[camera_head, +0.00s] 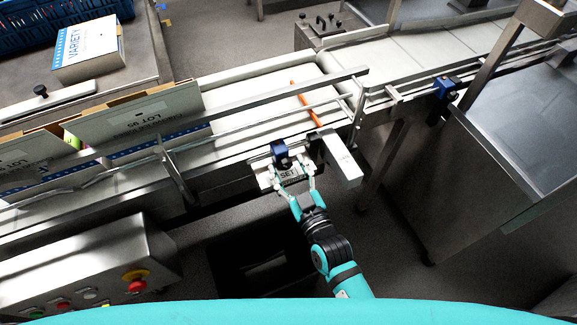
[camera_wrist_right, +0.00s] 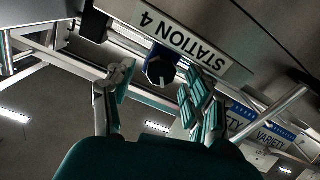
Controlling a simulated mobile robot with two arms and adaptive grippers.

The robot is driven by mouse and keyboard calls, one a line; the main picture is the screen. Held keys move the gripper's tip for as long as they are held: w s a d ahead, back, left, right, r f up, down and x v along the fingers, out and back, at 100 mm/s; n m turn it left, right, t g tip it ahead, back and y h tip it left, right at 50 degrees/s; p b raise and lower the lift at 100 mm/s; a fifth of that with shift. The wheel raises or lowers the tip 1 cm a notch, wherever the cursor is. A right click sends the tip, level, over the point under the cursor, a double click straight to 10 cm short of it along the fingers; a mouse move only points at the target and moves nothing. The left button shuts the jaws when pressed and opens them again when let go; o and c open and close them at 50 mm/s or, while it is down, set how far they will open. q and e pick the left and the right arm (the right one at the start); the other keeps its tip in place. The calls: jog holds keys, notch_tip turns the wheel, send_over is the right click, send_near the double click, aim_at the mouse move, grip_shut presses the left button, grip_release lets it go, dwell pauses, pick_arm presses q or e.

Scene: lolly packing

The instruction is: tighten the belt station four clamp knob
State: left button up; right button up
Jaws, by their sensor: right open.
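My right gripper (camera_head: 296,186) is at the near side of the conveyor, just in front of a blue clamp (camera_head: 280,152) on the rail. In the right wrist view, the fingers of my right gripper (camera_wrist_right: 157,92) are spread apart. A dark round clamp knob (camera_wrist_right: 160,70) with a pale mark, in a blue body, shows between and beyond them, below the STATION 4 sign (camera_wrist_right: 188,44) printed upside down. The fingers look apart from the knob; the exact gap is hard to tell. The head view does not clearly show the knob. My left gripper is not in view.
A plate reading SET (camera_head: 289,175) is by the fingers, and a pale metal block (camera_head: 342,160) stands right of them. Open cartons (camera_head: 140,115) stand on the belt at left. Another blue clamp (camera_head: 446,86) is at right.

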jog(key=shift+w+a, duration=0.1)
jog(key=shift+w, duration=0.1)
grip_shut()
dwell(0.3)
jog(key=shift+m, duration=0.4)
jog(key=shift+r+m+p, duration=0.1)
jog(key=shift+m+p, duration=0.7)
jog(key=shift+m, duration=0.4)
jog(key=shift+m+p, duration=0.45)
jog(key=shift+m, duration=1.45)
